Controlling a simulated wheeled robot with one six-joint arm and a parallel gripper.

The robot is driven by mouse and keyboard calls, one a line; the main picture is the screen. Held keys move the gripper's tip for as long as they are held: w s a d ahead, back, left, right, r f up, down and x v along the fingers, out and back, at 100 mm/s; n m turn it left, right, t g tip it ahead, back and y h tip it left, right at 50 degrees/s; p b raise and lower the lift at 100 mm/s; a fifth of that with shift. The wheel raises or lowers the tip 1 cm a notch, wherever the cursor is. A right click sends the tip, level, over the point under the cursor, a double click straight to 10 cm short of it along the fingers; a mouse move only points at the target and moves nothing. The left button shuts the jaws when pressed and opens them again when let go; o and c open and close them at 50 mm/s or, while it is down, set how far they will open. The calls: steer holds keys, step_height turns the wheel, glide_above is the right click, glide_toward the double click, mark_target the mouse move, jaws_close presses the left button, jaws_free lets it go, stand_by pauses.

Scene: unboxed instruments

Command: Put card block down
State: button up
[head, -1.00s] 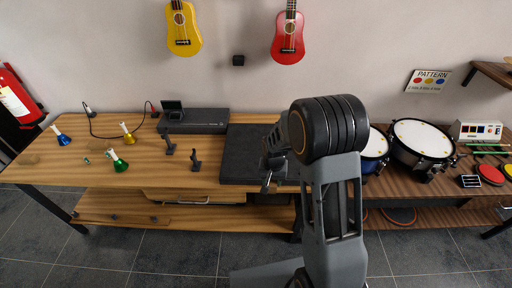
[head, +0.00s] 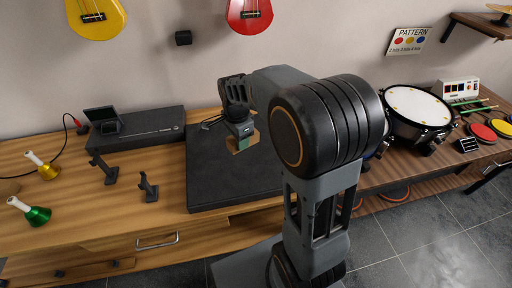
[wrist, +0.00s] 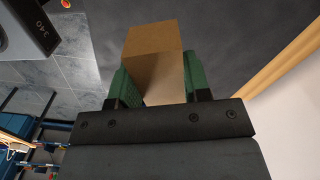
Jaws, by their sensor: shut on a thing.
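The card block (wrist: 152,58) is a plain brown box held between the green finger pads of my gripper (wrist: 155,85) in the wrist view. In the head view my gripper (head: 242,138) is over the dark grey mat (head: 205,190), with the brown block (head: 236,145) partly showing at its fingers. My gripper is shut on the block. I cannot tell whether the block touches the mat.
A black case (head: 150,128) lies left of the mat, with two small dark stands (head: 148,186) in front of it. A drum (head: 415,110) is at right. The mat's left and front parts are clear.

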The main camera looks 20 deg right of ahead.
glide_above(259, 155)
steer(key=f, duration=0.7)
steer(key=shift+s+a, duration=0.2)
steer(key=shift+a, duration=0.05)
steer(key=shift+w+d+f, duration=0.1)
steer(key=shift+d+f, duration=0.05)
steer(key=shift+f, duration=0.75)
steer(key=shift+d+f, duration=0.1)
steer(key=shift+f, duration=0.8)
steer(key=shift+f, duration=0.15)
steer(key=o, duration=1)
steer(key=shift+c, duration=0.2)
step_height(259, 155, up, 12)
steer(key=f, duration=0.1)
steer(key=s+a+r+n+t, duration=0.1)
steer(key=s+a+n, duration=0.3)
steer(key=s+n, duration=0.4)
steer(key=s+a+r+n+t, duration=0.2)
steer(key=s+a+r+n, duration=0.1)
steer(key=s+n, duration=0.5)
steer(key=shift+a+r+p, duration=0.2)
steer(key=shift+a+p, duration=0.1)
steer(key=shift+a, duration=0.55)
